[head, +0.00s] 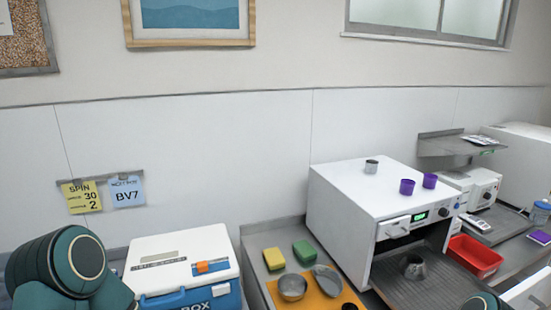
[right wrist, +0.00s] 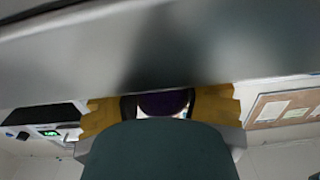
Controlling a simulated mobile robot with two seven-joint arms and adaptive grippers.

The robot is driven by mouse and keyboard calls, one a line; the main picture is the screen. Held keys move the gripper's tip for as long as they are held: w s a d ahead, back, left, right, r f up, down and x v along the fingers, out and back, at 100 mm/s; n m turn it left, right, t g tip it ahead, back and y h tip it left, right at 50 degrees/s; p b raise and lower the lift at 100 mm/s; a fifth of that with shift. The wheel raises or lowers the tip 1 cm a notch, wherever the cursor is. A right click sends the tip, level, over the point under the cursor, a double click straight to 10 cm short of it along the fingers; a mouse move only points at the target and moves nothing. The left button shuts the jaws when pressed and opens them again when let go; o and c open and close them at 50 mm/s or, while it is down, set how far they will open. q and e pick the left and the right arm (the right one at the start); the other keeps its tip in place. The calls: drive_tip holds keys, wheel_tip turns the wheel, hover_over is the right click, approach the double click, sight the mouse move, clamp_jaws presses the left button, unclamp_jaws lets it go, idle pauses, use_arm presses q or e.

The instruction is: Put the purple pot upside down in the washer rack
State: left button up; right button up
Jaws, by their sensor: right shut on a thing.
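In the right wrist view my right gripper (right wrist: 160,106) is shut on a dark purple pot (right wrist: 163,102); only a rounded part of the pot shows between the fingers, so which way up it is cannot be told. In the head view the washer rack (head: 440,293) is a dark ribbed tray at the open front of a white machine (head: 340,208). A metal pot (head: 414,267) stands on the rack. Two other purple pots, a nearer one (head: 407,187) and a farther one (head: 430,180), stand on the machine's top. My left gripper is out of view.
A metal cup (head: 371,166) stands on the machine. Left of it are an orange mat (head: 315,299) with metal bowls, two sponges and a blue-white box (head: 185,265). A red bin (head: 475,257) is right of the rack. A broad grey surface (right wrist: 60,60) fills the wrist view's top.

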drive_tip(key=shift+r+p, duration=2.1)
drive_tip(key=shift+r, duration=1.7)
drive_tip(key=shift+f, duration=0.1)
